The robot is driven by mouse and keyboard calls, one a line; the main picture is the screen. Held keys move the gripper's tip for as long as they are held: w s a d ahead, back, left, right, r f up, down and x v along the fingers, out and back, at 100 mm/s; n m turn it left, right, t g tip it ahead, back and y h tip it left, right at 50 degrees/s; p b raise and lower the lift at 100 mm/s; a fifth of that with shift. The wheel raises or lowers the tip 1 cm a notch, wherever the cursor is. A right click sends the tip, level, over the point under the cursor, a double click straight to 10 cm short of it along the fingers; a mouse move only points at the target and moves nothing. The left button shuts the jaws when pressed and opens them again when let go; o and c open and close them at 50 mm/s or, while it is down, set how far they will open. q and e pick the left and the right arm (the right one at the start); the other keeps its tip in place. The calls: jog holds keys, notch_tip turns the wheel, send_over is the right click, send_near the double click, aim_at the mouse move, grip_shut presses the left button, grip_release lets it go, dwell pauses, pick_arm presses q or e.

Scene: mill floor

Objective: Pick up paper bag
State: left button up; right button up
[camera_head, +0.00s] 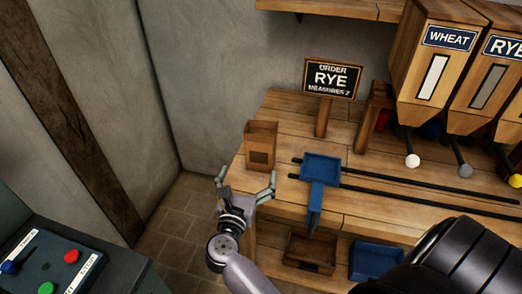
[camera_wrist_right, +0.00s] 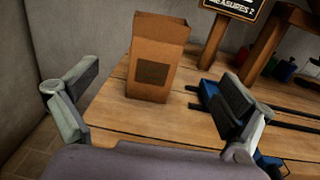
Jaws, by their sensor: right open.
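The paper bag (camera_head: 260,152) is brown, open at the top, with a dark square on its front. It stands upright at the left end of the wooden bench. In the right wrist view the bag (camera_wrist_right: 157,52) stands beyond the fingers, between them in the picture. My right gripper (camera_head: 248,177) is open and empty, in front of the bag at the bench's near left edge. Its two fingers are spread and appear apart from the bag. My left gripper is not in view.
A blue tray-like carriage (camera_head: 321,167) sits on black rails right of the bag. An order sign (camera_head: 332,79) reads RYE, MEASURES 2. Wheat (camera_head: 436,75) and rye (camera_head: 489,84) hoppers stand at right. A control panel (camera_head: 52,262) is at lower left.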

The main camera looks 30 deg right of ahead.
send_near(263, 131)
jog(key=x, duration=0.2)
jog(key=shift+w+d+f+p, duration=0.2)
jog(key=shift+w+p, duration=0.1)
jog(key=shift+p, duration=0.1)
jog(key=shift+f+b+x, duration=0.1)
jog(key=shift+b+x, duration=0.05)
jog(key=shift+x, duration=1.2)
jog(key=shift+f+b+x, duration=0.15)
jog(key=shift+x, duration=1.2)
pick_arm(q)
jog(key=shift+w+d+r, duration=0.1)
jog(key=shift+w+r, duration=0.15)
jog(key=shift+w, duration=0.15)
pick_arm(e)
jog(key=shift+c, duration=0.8)
jog(key=c, duration=1.1)
